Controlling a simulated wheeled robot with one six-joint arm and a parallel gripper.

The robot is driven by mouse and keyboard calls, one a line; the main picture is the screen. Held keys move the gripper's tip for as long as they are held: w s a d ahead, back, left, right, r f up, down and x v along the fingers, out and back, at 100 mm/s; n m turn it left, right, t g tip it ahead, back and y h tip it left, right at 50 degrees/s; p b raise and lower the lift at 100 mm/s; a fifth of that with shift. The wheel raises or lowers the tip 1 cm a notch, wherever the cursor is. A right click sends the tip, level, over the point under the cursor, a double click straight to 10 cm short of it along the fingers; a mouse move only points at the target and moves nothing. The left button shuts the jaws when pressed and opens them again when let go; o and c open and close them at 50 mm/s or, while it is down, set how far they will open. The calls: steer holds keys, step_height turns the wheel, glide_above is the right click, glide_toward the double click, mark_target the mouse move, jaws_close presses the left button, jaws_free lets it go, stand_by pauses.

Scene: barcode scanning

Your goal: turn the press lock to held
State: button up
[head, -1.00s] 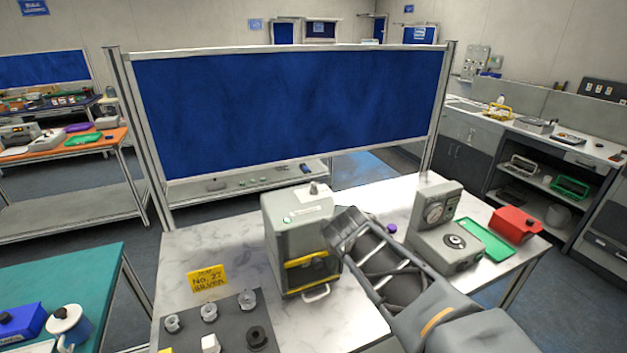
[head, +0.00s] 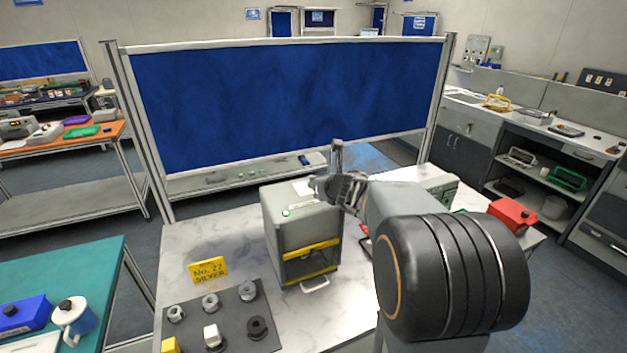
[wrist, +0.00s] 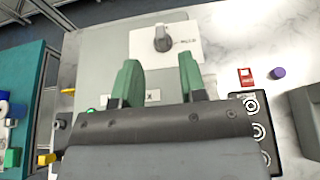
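The press is a grey box (head: 290,240) with a yellow-edged front opening, standing on the marble-topped table. In the wrist view its grey top (wrist: 105,75) carries a white plate (wrist: 185,48) with a dark lock knob (wrist: 163,38). Small lettering beside the knob is too blurred to read. My gripper (wrist: 157,65) has two green fingers spread apart with nothing between them. They are above the press top, short of the knob in the picture and apart from it. In the head view my wrist covers the knob.
A dark tray (head: 230,318) with several knobs and a yellow sign (head: 208,270) sit left of the press. A red box (head: 512,215) stands at the right. A purple cylinder (wrist: 278,73) and a small red item (wrist: 246,77) lie beside the press. A blue partition (head: 280,105) stands behind.

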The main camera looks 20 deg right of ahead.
steer(key=x, duration=0.7)
steer(key=shift+w+f, duration=0.1)
steer(key=c, duration=0.6)
